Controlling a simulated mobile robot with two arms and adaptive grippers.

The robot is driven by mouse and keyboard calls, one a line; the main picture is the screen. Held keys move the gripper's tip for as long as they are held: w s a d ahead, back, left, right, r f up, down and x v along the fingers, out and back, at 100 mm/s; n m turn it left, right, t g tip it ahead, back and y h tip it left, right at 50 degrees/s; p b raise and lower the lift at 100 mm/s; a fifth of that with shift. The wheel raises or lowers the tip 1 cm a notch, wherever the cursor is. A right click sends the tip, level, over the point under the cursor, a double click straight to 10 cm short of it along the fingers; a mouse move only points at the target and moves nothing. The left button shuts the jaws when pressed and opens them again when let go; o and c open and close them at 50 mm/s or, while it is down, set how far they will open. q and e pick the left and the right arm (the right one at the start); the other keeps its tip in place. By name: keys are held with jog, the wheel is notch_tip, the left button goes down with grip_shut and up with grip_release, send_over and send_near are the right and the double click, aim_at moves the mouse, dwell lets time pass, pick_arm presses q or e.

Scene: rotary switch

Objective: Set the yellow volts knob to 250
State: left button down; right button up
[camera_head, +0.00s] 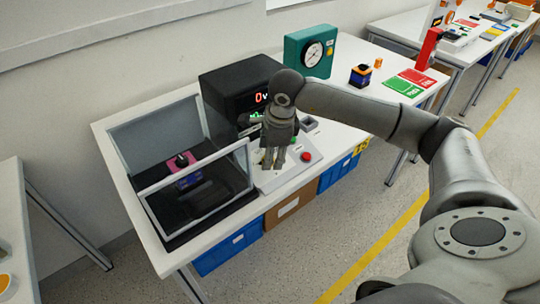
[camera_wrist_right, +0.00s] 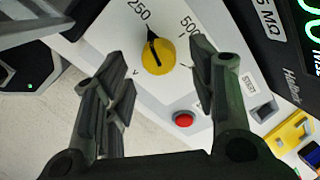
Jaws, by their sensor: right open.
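The yellow volts knob (camera_wrist_right: 157,58) is a round knob on a pale panel in the right wrist view. Its black pointer points up and slightly left, close to the printed "250" (camera_wrist_right: 139,10). A "500" (camera_wrist_right: 190,26) is printed to its upper right. My right gripper (camera_wrist_right: 160,72) is open, with one finger left of the knob and one right of it. In the head view my right gripper (camera_head: 275,156) is over the sloped panel (camera_head: 287,176) and largely covers the knob. My left gripper is not in view.
A red button (camera_wrist_right: 183,119) is near the right finger; it also shows in the head view (camera_head: 306,156). A black unit (camera_head: 225,92) with a red "0 V" display stands behind. A clear-walled box (camera_head: 205,205) stands left. A teal gauge (camera_head: 312,50) stands at the back.

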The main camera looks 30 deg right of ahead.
jog(key=v, duration=1)
jog(key=shift+s+f, duration=0.1)
jog(key=shift+f, duration=0.05)
